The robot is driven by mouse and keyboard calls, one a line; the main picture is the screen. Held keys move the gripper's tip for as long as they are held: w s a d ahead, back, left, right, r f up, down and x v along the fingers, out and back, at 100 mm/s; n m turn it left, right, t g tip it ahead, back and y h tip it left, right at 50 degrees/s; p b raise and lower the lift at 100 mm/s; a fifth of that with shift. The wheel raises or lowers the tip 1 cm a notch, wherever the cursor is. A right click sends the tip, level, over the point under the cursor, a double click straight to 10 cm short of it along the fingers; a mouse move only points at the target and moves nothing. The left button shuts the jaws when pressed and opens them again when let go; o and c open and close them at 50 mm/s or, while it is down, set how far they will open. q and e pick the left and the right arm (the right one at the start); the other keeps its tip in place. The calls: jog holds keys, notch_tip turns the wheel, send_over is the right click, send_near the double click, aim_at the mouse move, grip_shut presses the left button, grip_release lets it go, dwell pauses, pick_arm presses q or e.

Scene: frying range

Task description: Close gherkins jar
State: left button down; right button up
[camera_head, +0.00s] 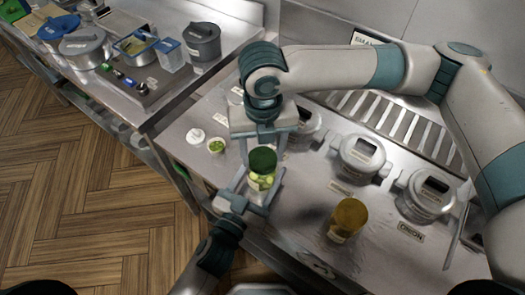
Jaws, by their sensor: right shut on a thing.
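The gherkins jar (262,182) is clear, with green slices inside, and stands near the front edge of the steel counter. A dark green lid (262,158) is at its mouth; I cannot tell whether it is seated or just above. My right gripper (262,154) reaches down from above, shut on the green lid, one finger on each side. My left gripper (254,194) comes from the front edge, its fingers on either side of the jar's lower part. I cannot tell whether they press on the glass.
A jar with a brown-yellow lid (350,215) stands to the right. Grey lidded containers (360,158) line the back of the counter (300,215). The counter between the two jars is clear.

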jog(key=m, duration=0.4)
jog(key=shift+m, duration=0.4)
jog(key=m, duration=1.1)
jog(key=shift+m, duration=0.3)
jog(key=m, duration=0.8)
jog(key=shift+m, duration=0.4)
jog(key=m, duration=0.8)
jog(key=o, duration=1.3)
jog(key=shift+f, duration=0.1)
jog(key=shift+c, duration=0.2)
